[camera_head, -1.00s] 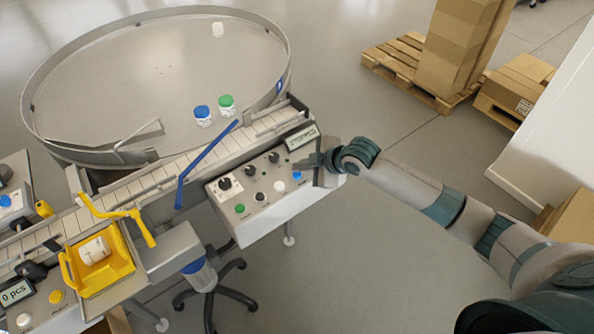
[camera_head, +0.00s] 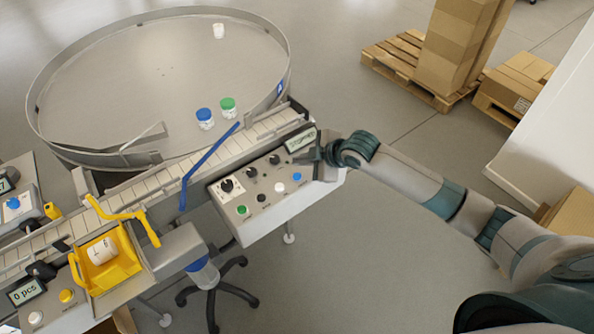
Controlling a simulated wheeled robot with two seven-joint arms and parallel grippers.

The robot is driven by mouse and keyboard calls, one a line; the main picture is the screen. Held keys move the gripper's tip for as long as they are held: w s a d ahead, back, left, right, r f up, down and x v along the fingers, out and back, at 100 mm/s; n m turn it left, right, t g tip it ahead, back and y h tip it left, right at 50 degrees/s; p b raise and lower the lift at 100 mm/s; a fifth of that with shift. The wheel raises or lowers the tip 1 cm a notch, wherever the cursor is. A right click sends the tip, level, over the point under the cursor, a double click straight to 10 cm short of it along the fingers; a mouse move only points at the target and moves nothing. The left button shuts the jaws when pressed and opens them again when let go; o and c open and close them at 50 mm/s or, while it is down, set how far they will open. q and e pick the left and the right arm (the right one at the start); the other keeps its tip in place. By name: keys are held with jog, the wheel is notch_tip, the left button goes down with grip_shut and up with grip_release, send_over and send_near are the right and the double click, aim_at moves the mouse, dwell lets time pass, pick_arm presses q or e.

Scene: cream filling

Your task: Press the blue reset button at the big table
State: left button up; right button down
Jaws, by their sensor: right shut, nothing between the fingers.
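The big round metal table (camera_head: 60,75) fills the upper left. A grey control box (camera_head: 262,222) stands at its near side, by the conveyor. The blue button (camera_head: 297,176) is near the box's right end, below a small display (camera_head: 300,139) whose text is blurred. My right gripper (camera_head: 301,161) is shut and empty, over the right end of the box, just above the blue button in the picture. I cannot tell its height over the panel or whether it touches. My left gripper is not in view.
The panel also carries black knobs (camera_head: 249,172), a white button (camera_head: 280,187) and a green button (camera_head: 242,210). A blue guide bar (camera_head: 208,158) crosses the conveyor (camera_head: 165,177). A yellow bin (camera_head: 126,262) is lower left. Open floor lies below the box.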

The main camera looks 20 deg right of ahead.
jog(key=shift+r+p, duration=0.55)
jog(key=shift+r, duration=0.4)
jog(key=shift+f, duration=0.1)
